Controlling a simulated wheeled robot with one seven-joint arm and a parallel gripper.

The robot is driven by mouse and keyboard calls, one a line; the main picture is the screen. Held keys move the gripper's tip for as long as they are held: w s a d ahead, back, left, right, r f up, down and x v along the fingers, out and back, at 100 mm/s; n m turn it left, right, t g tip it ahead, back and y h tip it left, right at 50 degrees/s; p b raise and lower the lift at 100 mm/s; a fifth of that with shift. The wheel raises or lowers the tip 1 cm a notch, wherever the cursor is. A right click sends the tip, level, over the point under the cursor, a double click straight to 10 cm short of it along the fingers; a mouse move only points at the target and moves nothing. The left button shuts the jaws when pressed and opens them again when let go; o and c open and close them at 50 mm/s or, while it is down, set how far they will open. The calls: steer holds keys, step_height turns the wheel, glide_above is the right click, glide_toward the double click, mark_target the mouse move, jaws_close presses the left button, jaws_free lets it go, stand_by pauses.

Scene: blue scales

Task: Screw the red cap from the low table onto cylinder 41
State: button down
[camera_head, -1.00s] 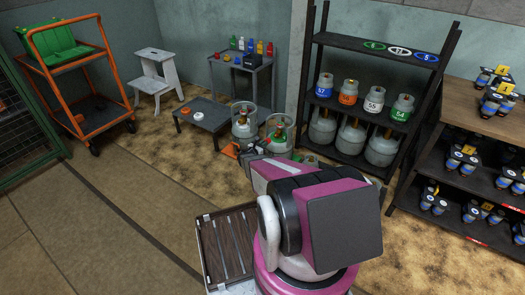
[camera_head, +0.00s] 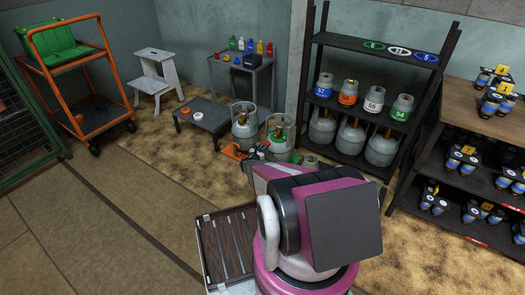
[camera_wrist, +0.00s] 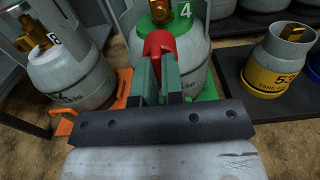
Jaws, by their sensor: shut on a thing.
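My gripper (camera_wrist: 158,72) has its two green fingers shut on the red cap (camera_wrist: 160,45) in the wrist view. Behind the cap stands a pale grey cylinder (camera_wrist: 197,50) with a green collar; its label shows a "4", and the rest is hidden or cut off. It stands on a green base. In the head view this cylinder (camera_head: 279,149) stands upright just beyond my gripper. The low table (camera_head: 213,122) is behind to the left.
Another cylinder (camera_wrist: 70,75) stands on an orange base close on the left. A yellow-banded cylinder (camera_wrist: 281,60) is close on the right. A black rack (camera_head: 350,110) of cylinders stands right of them. An orange ring (camera_head: 198,115) lies on the low table. Open floor lies to the left.

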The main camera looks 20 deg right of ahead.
steer(key=x, duration=0.7)
stand_by(0.3)
steer(key=shift+x, duration=1.35)
stand_by(1.1)
steer(key=shift+m, duration=1.7)
steer(key=shift+w, duration=0.1)
steer(key=shift+m, duration=1.8)
steer(key=shift+m, duration=1.7)
